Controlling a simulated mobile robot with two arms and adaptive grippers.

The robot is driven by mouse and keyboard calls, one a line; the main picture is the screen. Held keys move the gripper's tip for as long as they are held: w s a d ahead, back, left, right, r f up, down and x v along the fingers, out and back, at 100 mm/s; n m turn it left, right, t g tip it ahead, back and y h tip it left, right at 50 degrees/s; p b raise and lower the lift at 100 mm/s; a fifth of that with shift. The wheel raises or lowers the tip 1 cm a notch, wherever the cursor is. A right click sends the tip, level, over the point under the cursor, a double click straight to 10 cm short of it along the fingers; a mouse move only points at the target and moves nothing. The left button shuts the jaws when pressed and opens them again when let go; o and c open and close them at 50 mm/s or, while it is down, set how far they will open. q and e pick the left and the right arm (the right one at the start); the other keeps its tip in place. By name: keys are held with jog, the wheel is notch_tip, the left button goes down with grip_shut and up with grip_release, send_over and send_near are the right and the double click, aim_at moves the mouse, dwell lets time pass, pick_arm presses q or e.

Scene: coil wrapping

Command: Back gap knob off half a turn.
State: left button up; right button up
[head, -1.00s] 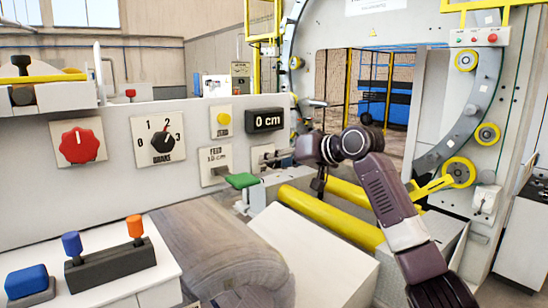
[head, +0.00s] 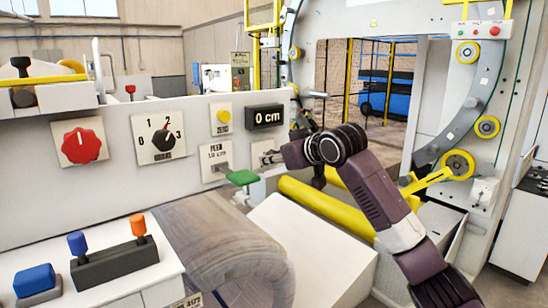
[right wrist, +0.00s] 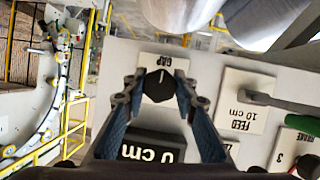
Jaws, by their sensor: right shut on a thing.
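The gap knob (right wrist: 160,86) is black and faceted with a white pointer line, and it sits on a cream GAP plate (right wrist: 180,62) that appears upside down in the right wrist view. My right gripper (right wrist: 162,88) is shut on the knob, with one blue-grey finger on each side of it. In the head view the right gripper (head: 279,156) is at the GAP plate (head: 261,148), at the right end of the grey panel. The knob itself is hidden there behind the gripper. My left gripper is not in view.
The 0 cm display (head: 265,117), yellow zero button (head: 223,116) and green-handled feed lever (head: 241,177) are close by. A brake dial (head: 162,139) and red knob (head: 81,143) are farther left. Yellow rollers (head: 325,208) lie below my right arm.

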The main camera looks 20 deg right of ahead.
jog(key=shift+r, duration=0.1)
dwell(0.3)
jog(key=o, duration=0.9)
jog(key=shift+o, duration=1.3)
jog(key=shift+w, duration=0.15)
jog(key=v, duration=1.2)
jog(key=shift+w, duration=0.1)
